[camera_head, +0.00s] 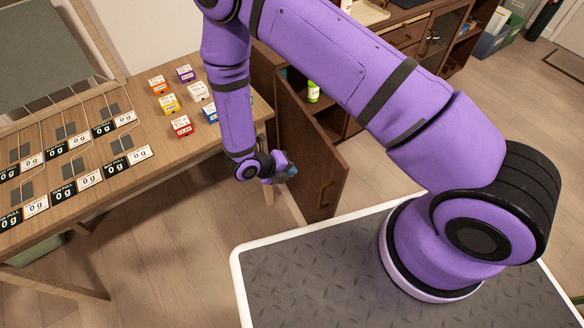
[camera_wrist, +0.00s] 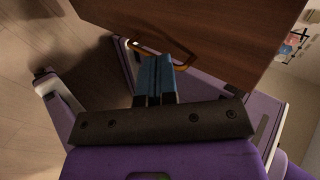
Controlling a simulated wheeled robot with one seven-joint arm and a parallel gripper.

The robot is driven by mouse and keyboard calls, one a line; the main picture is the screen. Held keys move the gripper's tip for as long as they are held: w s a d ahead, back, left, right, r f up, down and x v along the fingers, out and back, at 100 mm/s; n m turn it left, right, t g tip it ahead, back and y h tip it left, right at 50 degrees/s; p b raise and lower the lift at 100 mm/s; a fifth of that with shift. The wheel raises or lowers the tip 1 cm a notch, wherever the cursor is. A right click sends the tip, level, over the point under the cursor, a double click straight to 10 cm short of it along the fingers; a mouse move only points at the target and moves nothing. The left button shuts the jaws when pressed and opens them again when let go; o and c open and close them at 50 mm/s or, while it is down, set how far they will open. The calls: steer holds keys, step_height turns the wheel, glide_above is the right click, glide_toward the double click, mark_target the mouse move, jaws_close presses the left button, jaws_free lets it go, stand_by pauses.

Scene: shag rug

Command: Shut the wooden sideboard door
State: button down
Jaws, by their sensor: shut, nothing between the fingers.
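The wooden sideboard (camera_head: 415,34) stands at the back, behind my arm. Its dark brown door (camera_head: 305,150) stands open, swung out toward my base, with a brass handle (camera_head: 323,193) near its free edge. In the wrist view the door (camera_wrist: 215,35) fills the top, and the handle (camera_wrist: 178,62) shows just beyond my fingertips. My gripper (camera_head: 291,172) is on the left side of the door, low and close to its face. In the wrist view its blue fingers (camera_wrist: 154,72) are together and empty. Whether they touch the door or handle is unclear.
A wooden table (camera_head: 150,185) with small coloured boxes (camera_head: 170,103) and several labelled cards stands left of the door. Bare floor (camera_head: 205,240) lies between table and base. My arm hides part of the sideboard.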

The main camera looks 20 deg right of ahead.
mark_target(321, 169)
steer(key=x, duration=0.3)
steer(key=d+r+x, duration=0.1)
steer(key=x, duration=0.5)
steer(key=shift+w+d+r, duration=0.2)
steer(key=shift+d, duration=0.05)
steer(key=shift+w+d, duration=0.1)
steer(key=shift+d, duration=0.45)
steer(key=shift+d, duration=0.15)
